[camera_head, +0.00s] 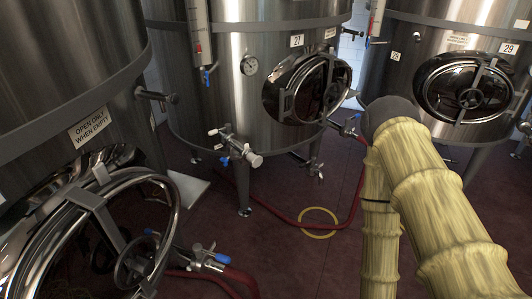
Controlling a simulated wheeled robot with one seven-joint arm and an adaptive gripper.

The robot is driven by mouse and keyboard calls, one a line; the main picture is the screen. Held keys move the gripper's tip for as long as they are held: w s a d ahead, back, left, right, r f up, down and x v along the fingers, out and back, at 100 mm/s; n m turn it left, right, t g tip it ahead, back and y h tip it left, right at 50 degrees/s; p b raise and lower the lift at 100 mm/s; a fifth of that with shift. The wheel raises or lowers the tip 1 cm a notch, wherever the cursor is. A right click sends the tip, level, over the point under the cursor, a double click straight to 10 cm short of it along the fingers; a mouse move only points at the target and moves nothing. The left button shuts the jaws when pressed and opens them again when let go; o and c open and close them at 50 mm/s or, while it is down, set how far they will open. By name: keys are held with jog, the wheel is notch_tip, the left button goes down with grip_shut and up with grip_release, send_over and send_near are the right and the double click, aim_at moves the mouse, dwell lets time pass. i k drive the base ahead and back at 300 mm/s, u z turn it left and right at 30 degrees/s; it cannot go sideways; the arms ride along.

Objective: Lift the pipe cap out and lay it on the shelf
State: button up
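I cannot make out a pipe cap for certain. A metal valve fitting (236,147) with blue and white handles sticks out from the middle tank, and its blunt end may be capped. No clear shelf shows. A flat pale plate (187,190) sits low between the left and middle tanks, partly hidden by the left tank. My yellow ribbed arm with a dark rounded elbow fills the right side and hides part of the floor and tanks. My gripper is out of view.
Steel tanks stand at the left (60,60), middle (240,100) and right (430,40), with round hatches jutting out. Red hoses (285,215) cross the dark red floor (290,265). A yellow ring (319,234) lies there. Another valve (205,258) is at lower left.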

aim_at(249, 155)
jog(key=u, duration=0.3)
jog(key=i, duration=0.55)
jog(key=u, duration=0.55)
